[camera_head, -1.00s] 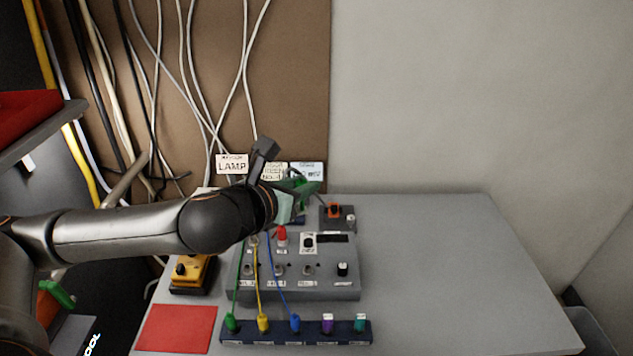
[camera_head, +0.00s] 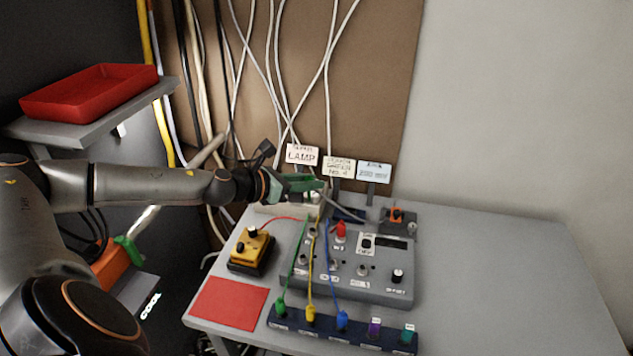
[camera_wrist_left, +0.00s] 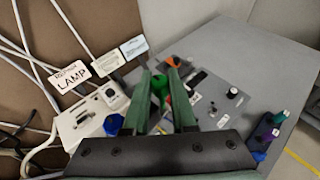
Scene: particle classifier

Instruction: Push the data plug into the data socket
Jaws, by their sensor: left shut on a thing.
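My left gripper (camera_head: 318,187) has green fingers and is above the back of the bench, in front of the small signs. In the left wrist view the gripper (camera_wrist_left: 158,78) has its fingers a little apart, with a small green piece (camera_wrist_left: 160,86) between them, apparently the data plug. Its far end is hidden. A pale box (camera_head: 268,216) stands at the back left of the bench. In the left wrist view this box (camera_wrist_left: 75,131) has dark openings on top. I cannot tell which is the data socket. The right gripper is not in view.
A grey control box (camera_head: 375,285) with a red lamp (camera_head: 340,231) stands in front of the gripper. A yellow box (camera_head: 250,248), a plug strip (camera_head: 293,322) with coloured plugs and thin cables surround it. The bench (camera_head: 490,270) is clear at right.

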